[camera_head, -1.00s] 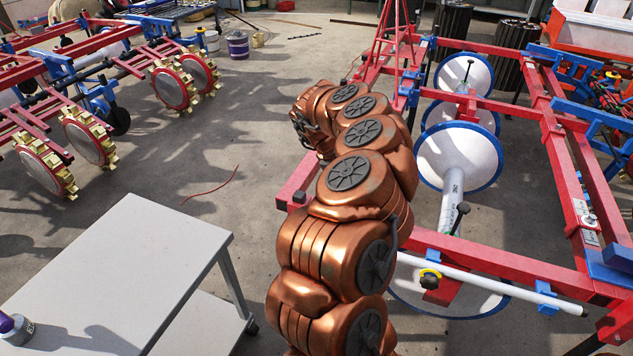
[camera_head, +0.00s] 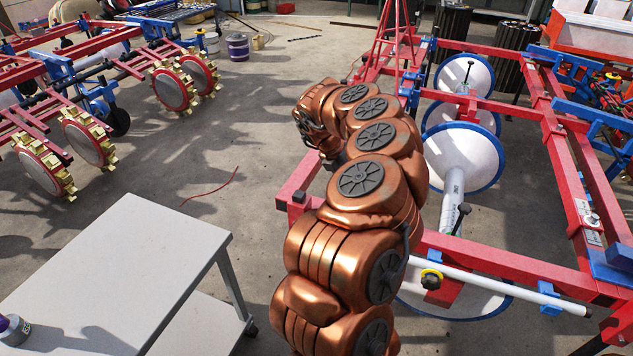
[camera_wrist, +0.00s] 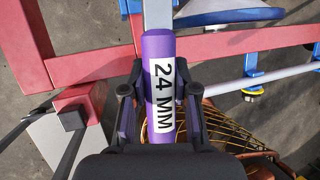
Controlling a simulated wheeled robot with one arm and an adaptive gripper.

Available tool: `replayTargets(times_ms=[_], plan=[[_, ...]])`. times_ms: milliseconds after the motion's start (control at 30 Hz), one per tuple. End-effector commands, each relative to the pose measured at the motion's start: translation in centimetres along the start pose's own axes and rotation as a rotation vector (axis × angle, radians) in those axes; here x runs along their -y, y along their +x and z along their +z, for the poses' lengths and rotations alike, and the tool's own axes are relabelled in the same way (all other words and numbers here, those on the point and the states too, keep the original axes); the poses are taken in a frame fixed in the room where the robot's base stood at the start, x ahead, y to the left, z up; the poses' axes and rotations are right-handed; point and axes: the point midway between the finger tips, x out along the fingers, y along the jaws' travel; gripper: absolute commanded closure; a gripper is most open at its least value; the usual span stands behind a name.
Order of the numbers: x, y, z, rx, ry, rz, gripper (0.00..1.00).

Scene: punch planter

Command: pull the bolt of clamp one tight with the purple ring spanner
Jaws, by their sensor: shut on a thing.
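My gripper (camera_wrist: 160,92) is shut on the purple ring spanner (camera_wrist: 158,48), whose handle carries a white "24 MM" label facing the wrist camera. The handle stands upright in the picture, and its bare grey shank (camera_wrist: 157,14) runs out of the top edge. The spanner's ring end is out of view, so I cannot tell whether it sits on a bolt. The shank passes over a red frame bar (camera_wrist: 210,47). Clamp one and its bolt cannot be picked out for certain. In the head view, my arm hides the gripper and the spanner.
The red implement frame (camera_head: 500,265) fills the right, with white discs (camera_head: 462,155), a white tube (camera_head: 490,280) and a yellow-black knob (camera_head: 432,279). A grey table (camera_head: 120,260) stands at lower left. Concrete floor between is mostly clear.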

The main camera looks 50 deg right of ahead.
Motion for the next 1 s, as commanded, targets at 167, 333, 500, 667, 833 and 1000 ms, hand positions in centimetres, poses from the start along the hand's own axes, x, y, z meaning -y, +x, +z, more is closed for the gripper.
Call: replayTargets(times_ms=[167, 333, 500, 667, 833, 1000], plan=[[0.2, -0.8, 0.3, 0.002, 0.001, 0.002, 1.00], [0.3, -1.4, 0.6, 0.002, 0.001, 0.003, 1.00], [0.5, -2.0, 0.8, 0.002, 0.000, 0.002, 1.00], [0.7, -2.6, 1.0, 0.001, 0.000, 0.001, 1.00], [0.8, -2.8, 1.1, 0.001, 0.000, 0.000, 1.00], [1.0, -3.5, 1.4, 0.001, 0.000, 0.000, 1.00]])
